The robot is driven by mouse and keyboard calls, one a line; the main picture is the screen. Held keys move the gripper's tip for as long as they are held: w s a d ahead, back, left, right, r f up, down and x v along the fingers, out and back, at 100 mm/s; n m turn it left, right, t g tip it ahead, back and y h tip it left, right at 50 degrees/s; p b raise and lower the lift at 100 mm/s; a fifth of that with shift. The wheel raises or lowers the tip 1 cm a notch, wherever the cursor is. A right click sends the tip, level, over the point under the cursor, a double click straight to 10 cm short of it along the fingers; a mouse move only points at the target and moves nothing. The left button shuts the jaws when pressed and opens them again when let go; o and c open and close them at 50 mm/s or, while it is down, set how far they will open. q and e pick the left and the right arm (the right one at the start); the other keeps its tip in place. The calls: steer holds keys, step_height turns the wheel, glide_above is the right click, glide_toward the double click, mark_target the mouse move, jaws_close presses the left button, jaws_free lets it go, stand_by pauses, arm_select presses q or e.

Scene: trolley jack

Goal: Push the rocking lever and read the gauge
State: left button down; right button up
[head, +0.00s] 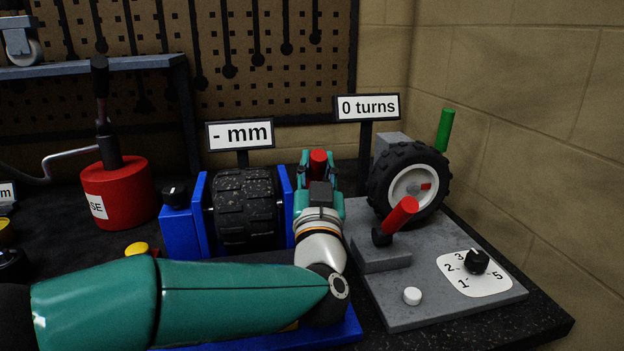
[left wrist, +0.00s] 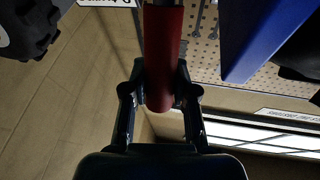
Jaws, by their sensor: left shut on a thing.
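My left gripper (head: 318,168) is shut on a red upright handle (head: 318,158), just right of a blue frame (head: 286,195). In the left wrist view the red handle (left wrist: 163,55) stands between the two fingers of the gripper (left wrist: 160,95). The handle's lower part and its mount are hidden behind my gripper in the head view. A gauge sign (head: 240,135) above the frame reads "- mm". A black tyre (head: 244,207) sits in the frame. A second red lever (head: 400,215) leans on a grey base, apart from my gripper. My right gripper is not in view.
A sign (head: 367,107) reads "0 turns". Right of my arm, a grey base (head: 435,295) carries a wheel (head: 408,180), a white button (head: 412,296) and a numbered dial (head: 476,262). A green rod (head: 445,130) stands behind. A red cylinder jack (head: 120,192) stands left.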

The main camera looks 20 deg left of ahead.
arm_select(q)
steer(key=shift+s, duration=0.1)
steer(key=c, duration=0.9)
jaws_free()
step_height(320, 180, up, 10)
steer(key=shift+f, duration=0.1)
